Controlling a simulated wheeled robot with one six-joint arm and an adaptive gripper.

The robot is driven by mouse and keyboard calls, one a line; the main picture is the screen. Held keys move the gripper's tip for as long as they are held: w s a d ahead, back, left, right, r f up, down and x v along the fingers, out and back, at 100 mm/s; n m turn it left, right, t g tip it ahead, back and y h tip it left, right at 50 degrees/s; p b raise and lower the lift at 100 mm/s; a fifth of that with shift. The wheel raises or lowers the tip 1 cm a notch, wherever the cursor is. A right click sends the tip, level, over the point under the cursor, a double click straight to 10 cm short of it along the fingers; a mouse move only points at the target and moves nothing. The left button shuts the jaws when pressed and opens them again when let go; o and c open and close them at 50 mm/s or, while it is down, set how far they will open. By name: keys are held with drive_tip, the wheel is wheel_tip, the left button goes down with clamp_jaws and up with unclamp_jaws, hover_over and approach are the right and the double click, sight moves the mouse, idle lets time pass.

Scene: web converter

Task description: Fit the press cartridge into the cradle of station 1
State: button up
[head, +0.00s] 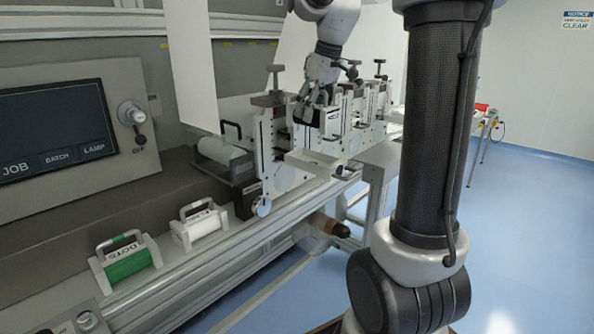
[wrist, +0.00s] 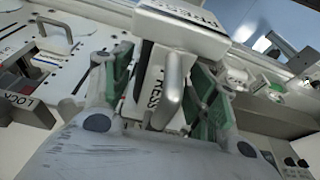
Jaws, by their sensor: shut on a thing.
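In the head view my gripper (head: 326,97) is at the row of white stations, at the upper middle. In the wrist view my gripper (wrist: 163,75) has its green-padded fingers on both sides of the press cartridge (wrist: 150,92), a white block with a grey handle and a PRESS label. It is shut on the cartridge. A white piece with another PRESS label (wrist: 195,18) shows beyond it. In the head view the cartridge is largely hidden by the fingers. I cannot tell which station is station 1, nor whether the cartridge touches a cradle.
A green DOTS cartridge (head: 127,264) and a white cartridge (head: 201,226) stand on the front ledge. A control panel (head: 60,125) is at left. White plates with holes and a LOCK label (wrist: 22,100) flank the gripper. Blue floor (head: 525,230) is clear at right.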

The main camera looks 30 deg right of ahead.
sight(314, 129)
drive_tip(key=f, duration=0.5)
drive_tip(key=shift+s+f, duration=0.2)
drive_tip(key=shift+s, duration=0.05)
drive_tip(key=shift+f, duration=2.4)
drive_tip(key=shift+f, duration=0.1)
drive_tip(key=o, duration=1.4)
